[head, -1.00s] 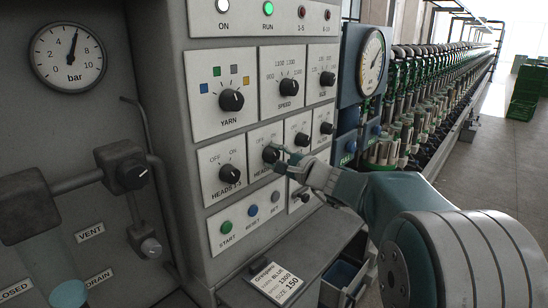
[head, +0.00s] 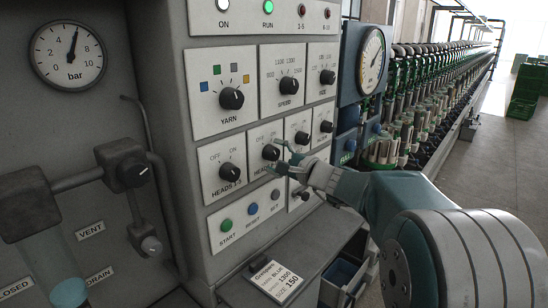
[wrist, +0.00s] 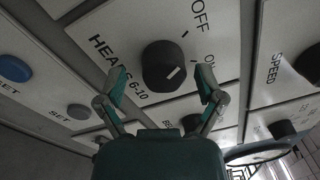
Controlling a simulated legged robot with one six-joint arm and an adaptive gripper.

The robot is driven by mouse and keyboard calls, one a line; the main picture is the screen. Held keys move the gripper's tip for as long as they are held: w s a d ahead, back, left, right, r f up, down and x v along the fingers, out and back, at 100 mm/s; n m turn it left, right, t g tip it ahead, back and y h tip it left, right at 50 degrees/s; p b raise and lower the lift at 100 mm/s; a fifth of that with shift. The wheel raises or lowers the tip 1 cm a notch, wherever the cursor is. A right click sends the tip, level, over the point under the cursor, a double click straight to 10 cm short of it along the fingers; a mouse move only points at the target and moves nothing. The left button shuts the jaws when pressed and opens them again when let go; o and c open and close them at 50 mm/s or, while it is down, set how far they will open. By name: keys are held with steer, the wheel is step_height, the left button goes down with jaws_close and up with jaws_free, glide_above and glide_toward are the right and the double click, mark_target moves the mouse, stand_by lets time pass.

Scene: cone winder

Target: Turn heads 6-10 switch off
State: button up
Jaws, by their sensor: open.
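The heads 6-10 switch is a round black knob (head: 270,152) on a pale plate marked OFF and ON. In the wrist view the knob (wrist: 163,66) lies ahead, between the lines of my two fingers, with its white mark pointing roughly toward the ON side. My gripper (head: 276,157) is open just in front of the knob, to its right in the head view. In the wrist view its fingertips (wrist: 157,90) are spread wide with nothing between them. The fingers look apart from the knob. The arm partly hides the label in the head view.
The heads 1-5 knob (head: 227,173) is close on the left, and another knob (head: 301,138) on the right. Below are the START (head: 226,225), RESET and SET buttons. A ledge with a label card (head: 277,282) juts out underneath.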

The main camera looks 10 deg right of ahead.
steer(key=v, duration=1.1)
steer(key=shift+s, duration=0.25)
steer(key=shift+d+f, duration=0.1)
steer(key=s+a+f+n+g+h, duration=0.1)
steer(key=s+a+f+n+g, duration=0.3)
steer(key=s+a, duration=0.3)
steer(key=s+a+f+n+g+h, duration=0.1)
steer(key=s+a+f+n+g, duration=0.2)
steer(key=s+a+n+g, duration=0.4)
steer(key=s+d+f+n+h, duration=0.2)
steer(key=s+d+h, duration=0.1)
steer(key=s, duration=0.3)
steer(key=s+d+f+n+t+h, duration=0.1)
steer(key=s+d+f+n+h, duration=0.1)
steer(key=s+d+f+h, duration=0.1)
steer(key=s+d+h, duration=0.1)
steer(key=s+h, duration=0.1)
steer(key=s, duration=0.1)
steer(key=shift+s+f+t+h, duration=0.2)
steer(key=shift+s+t+h, duration=0.1)
steer(key=shift+s, duration=0.1)
